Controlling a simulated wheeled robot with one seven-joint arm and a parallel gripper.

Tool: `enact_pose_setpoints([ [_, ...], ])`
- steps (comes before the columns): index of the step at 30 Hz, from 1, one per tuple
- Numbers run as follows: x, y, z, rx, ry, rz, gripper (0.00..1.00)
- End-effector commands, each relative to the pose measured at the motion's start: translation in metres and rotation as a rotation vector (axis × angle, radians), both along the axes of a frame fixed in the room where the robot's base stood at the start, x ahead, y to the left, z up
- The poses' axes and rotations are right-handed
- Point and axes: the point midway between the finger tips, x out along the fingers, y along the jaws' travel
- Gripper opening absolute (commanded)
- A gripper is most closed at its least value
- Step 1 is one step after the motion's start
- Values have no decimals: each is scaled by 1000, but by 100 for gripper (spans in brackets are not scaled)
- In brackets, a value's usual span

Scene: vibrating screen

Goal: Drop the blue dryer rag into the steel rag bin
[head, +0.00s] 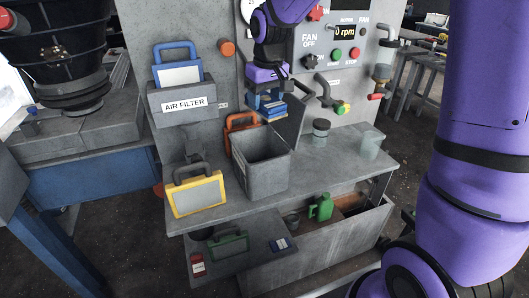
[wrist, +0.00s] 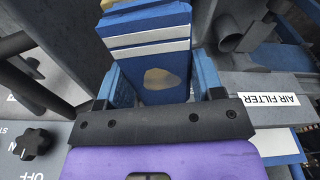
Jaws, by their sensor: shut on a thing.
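My gripper (head: 268,92) is shut on the blue rag (head: 270,109), a folded block with pale stripes. In the wrist view the rag (wrist: 150,45) sits between the two blue fingers of my gripper (wrist: 161,78) and shows a tan stain. The steel rag bin (head: 262,178) is a grey open-topped box on the bench, its lid (head: 291,120) standing up at the right. The rag appears above the bin's back rim, apart from it; the exact depth between them is hard to tell. The bin's floor is hidden.
A yellow-framed filter (head: 198,194) stands left of the bin, and an orange-framed one (head: 236,122) behind it. The AIR FILTER holder (head: 183,103) is on the panel. Handles and knobs project from the panel.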

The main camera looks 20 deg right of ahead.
Motion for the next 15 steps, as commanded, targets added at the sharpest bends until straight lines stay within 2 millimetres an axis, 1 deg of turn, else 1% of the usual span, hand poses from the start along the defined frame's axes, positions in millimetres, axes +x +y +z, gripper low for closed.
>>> enact_pose_setpoints([
  [5, -1, 0, -14, 0, 2, 0, 39],
  [15, -1, 0, -49, 0, 2, 0, 39],
])
